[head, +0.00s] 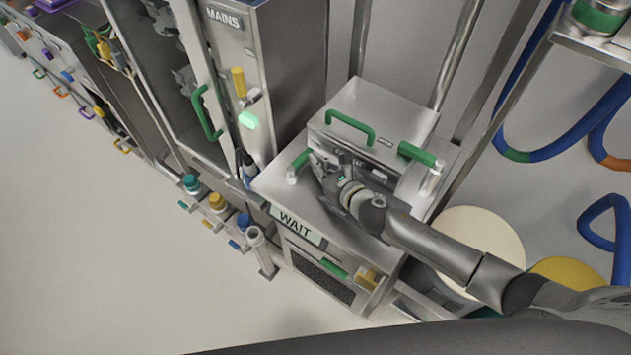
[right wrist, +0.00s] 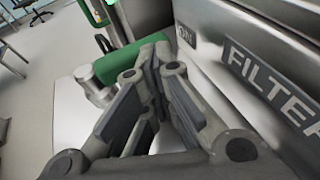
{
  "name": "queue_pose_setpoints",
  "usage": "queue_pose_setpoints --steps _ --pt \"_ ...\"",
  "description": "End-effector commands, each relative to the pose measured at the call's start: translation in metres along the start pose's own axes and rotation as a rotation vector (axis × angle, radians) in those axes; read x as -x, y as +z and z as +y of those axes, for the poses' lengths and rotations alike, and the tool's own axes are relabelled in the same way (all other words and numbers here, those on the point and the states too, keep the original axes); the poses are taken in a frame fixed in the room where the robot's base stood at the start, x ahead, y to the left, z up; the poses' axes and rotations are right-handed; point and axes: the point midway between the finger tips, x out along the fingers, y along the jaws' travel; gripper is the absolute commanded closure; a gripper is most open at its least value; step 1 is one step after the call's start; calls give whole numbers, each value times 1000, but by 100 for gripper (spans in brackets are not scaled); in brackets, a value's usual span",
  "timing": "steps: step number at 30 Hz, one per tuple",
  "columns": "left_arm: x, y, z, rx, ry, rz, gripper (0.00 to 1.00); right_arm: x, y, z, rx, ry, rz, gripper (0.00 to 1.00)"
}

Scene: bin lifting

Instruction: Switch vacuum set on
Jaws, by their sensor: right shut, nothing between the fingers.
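The vacuum set appears to be the metal unit in the middle of the head view, with a box (head: 385,105) on top that has a green handle (head: 350,127). A green lever (head: 299,163) is at its left side and another green lever (head: 417,153) at its right. A plate on its front reads WAIT (head: 298,228). My right gripper (head: 322,163) is shut and empty at the box's front, just right of the left lever. In the right wrist view the closed fingers (right wrist: 155,55) overlap a green lever (right wrist: 120,62); contact cannot be told. My left gripper is out of view.
A tall MAINS cabinet (head: 260,75) with a yellow knob (head: 238,82) and a lit green part (head: 249,120) stands to the left. A FILTER label (right wrist: 270,80) is on the metal face beside my fingers. Blue hoses (head: 565,145) hang at right.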

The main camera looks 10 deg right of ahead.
Motion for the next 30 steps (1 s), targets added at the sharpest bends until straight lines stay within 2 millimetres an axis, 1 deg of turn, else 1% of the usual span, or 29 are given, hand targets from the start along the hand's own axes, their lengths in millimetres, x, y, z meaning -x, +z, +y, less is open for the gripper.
queue_pose_setpoints --steps 4,7,10,15,21,25,30 --pt "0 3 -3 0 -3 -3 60 0 4 0 0 2 -2 100" --pt "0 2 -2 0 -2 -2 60 3 14 0 3 2 -5 100" --pt "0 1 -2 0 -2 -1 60 8 28 0 4 2 -4 100" --pt "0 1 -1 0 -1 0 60 18 59 0 5 2 -6 100" --pt "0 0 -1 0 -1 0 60 27 86 -1 3 0 -4 100" --pt "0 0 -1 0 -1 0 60 30 94 0 1 1 -1 100" --pt "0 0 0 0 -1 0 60 31 95 0 0 0 0 100"
